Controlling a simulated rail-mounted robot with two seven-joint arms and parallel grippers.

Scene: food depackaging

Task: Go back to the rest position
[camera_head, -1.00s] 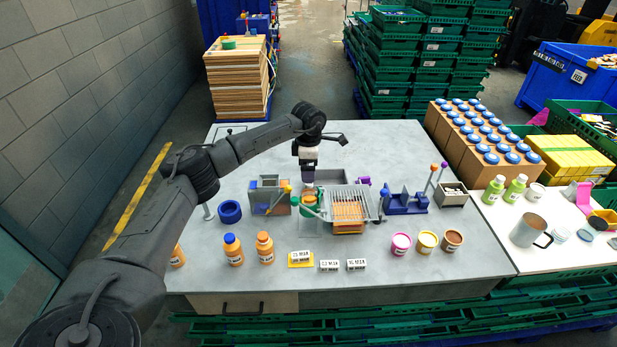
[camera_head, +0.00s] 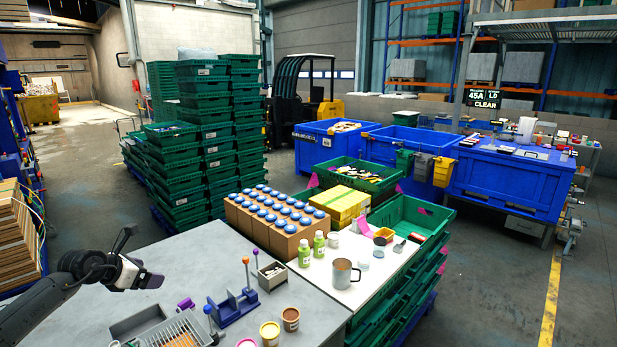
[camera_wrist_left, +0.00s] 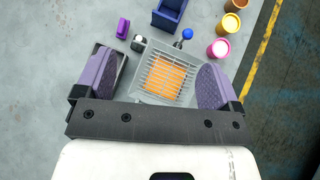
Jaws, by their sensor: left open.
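My left gripper (camera_head: 150,280) is at the lower left of the head view, above the grey table (camera_head: 200,248). In the left wrist view its two purple finger pads (camera_wrist_left: 155,66) stand wide apart with nothing held between them. Below them is a grey wire basket (camera_wrist_left: 148,92) with orange strips inside. The basket is cut off at the bottom of the head view (camera_head: 188,328). My right gripper is in neither view.
A blue fixture (camera_head: 236,306), a small grey bin (camera_head: 271,276) and several coloured jars (camera_head: 290,318) stand on the table. A white side table (camera_head: 318,278) holds green bottles (camera_head: 304,250) and a metal mug (camera_head: 345,272). Stacked green crates (camera_head: 215,130) stand behind.

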